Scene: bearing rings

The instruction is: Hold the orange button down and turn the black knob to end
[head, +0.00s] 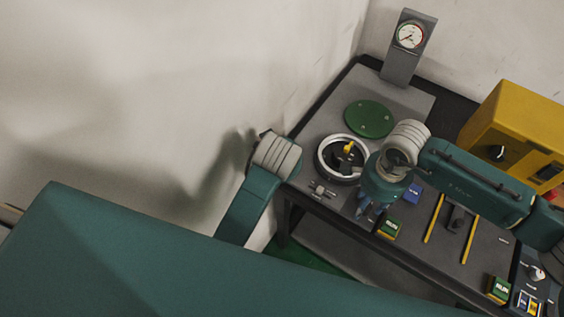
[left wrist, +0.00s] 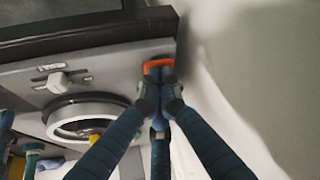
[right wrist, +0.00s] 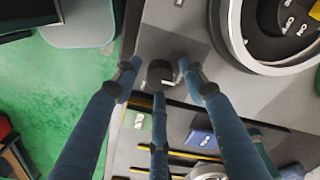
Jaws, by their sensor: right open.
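The orange button (left wrist: 158,65) shows in the left wrist view at the panel's end by the wall. My left gripper (left wrist: 160,88) has its fingers drawn together, tips at the button. I cannot tell how far the button is pressed. In the head view the left fingers and the button are hidden. My right gripper (head: 368,207) points down over the bench near its front edge. In the right wrist view, the right gripper (right wrist: 160,68) is open, its fingers spread around the dark round knob (right wrist: 158,72). Contact with the knob is unclear.
A pale ring (head: 321,166) with a dark centre and yellow piece stands beside my right gripper. A small grey T-shaped handle (head: 322,190) is near it. Green (head: 389,230) and blue (head: 411,193) blocks lie to the right. A yellow box (head: 515,115) stands farther right.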

